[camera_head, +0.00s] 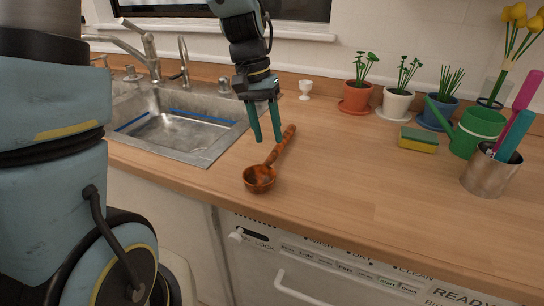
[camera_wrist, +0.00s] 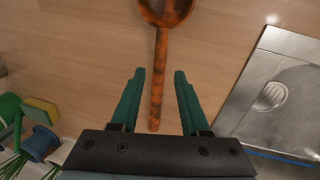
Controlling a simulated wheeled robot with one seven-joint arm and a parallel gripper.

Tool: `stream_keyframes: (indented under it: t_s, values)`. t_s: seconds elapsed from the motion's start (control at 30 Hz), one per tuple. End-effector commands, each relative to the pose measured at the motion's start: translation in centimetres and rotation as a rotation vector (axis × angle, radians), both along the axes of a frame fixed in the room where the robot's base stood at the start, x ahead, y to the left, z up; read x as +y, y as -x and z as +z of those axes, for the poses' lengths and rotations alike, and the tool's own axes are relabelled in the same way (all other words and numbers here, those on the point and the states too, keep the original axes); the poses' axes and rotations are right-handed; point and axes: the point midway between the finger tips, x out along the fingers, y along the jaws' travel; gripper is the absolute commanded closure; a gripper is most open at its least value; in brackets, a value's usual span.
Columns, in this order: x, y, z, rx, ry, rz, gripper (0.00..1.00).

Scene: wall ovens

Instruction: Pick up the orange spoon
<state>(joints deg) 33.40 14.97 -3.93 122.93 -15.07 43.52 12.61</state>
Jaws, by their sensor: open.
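The orange-brown spoon (camera_head: 261,177) is a ladle with a round bowl, lying on the wooden counter just right of the sink. Its bowl points toward the counter's front edge and its handle runs back to the right. My gripper (camera_head: 266,138) is open and empty above the handle, its green fingers pointing down. In the wrist view, the spoon (camera_wrist: 160,60) has its bowl at the top, partly cut off. Its handle end lies between the two open fingers of my gripper (camera_wrist: 157,75), apart from both as seen there.
A metal sink (camera_head: 205,126) is to the left. Potted plants (camera_head: 355,96), a small white cup (camera_head: 305,89), a sponge (camera_head: 418,139), a green watering can (camera_head: 475,132) and a metal utensil cup (camera_head: 489,173) stand at the back and right. The counter (camera_head: 360,190) right of the spoon is clear.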

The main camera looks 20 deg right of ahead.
Motion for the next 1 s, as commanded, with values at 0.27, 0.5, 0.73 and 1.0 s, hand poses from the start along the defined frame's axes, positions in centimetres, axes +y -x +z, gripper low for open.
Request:
stream_keyframes:
  t_s: [0.27, 0.5, 0.73, 1.0]
  values:
    - [-0.7, 0.4, -2.6, 0.005, -0.002, 0.000, 0.54]
    - [-1.2, 0.6, -5.2, 0.001, 0.000, 0.000, 0.54]
    - [-1.2, 0.6, -5.4, -0.002, 0.001, 0.000, 0.54]
    - [-1.2, 0.6, -5.3, -0.002, 0.001, 0.000, 0.85]
